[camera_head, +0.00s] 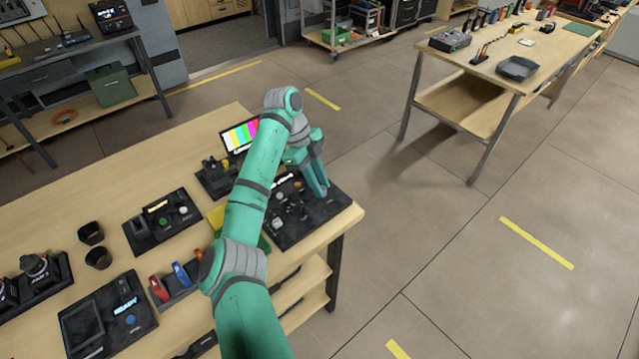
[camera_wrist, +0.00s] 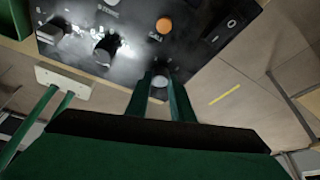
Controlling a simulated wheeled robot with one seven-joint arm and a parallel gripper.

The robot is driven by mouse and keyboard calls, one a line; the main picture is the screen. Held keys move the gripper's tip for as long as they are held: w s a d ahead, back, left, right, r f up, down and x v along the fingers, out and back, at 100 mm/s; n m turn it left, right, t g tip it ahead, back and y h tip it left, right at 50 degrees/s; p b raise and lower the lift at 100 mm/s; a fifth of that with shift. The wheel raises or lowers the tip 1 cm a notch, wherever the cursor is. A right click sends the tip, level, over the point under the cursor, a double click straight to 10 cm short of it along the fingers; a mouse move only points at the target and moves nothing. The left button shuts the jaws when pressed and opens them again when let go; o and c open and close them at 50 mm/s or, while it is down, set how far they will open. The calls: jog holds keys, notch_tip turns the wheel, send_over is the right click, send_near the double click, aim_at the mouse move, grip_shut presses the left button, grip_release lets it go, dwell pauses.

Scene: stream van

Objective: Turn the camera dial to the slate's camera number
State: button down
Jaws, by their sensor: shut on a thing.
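A black control panel (camera_head: 325,210) lies at the right end of the wooden table and fills the upper wrist view (camera_wrist: 190,45). A dark dial (camera_wrist: 107,48) with small white marks around it stands on the panel; its setting is not readable. My gripper (camera_head: 322,192) is down at the panel's right side. In the wrist view its green fingers (camera_wrist: 160,88) are shut on a small grey knob (camera_wrist: 160,80) near the panel's edge, to the right of and apart from the dark dial. I cannot make out a slate or its number.
An orange button (camera_wrist: 164,26) and a rocker switch (camera_wrist: 225,32) sit on the panel near my fingers. A colour-bar screen (camera_head: 238,136) stands behind my arm. Two black cups (camera_head: 91,233) and other panels are on the table. Floor right of the table is clear.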

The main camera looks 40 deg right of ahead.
jog(key=c, duration=1.6)
grip_release()
jog(key=shift+o, duration=0.2)
jog(key=v, duration=1)
jog(key=shift+r, duration=0.4)
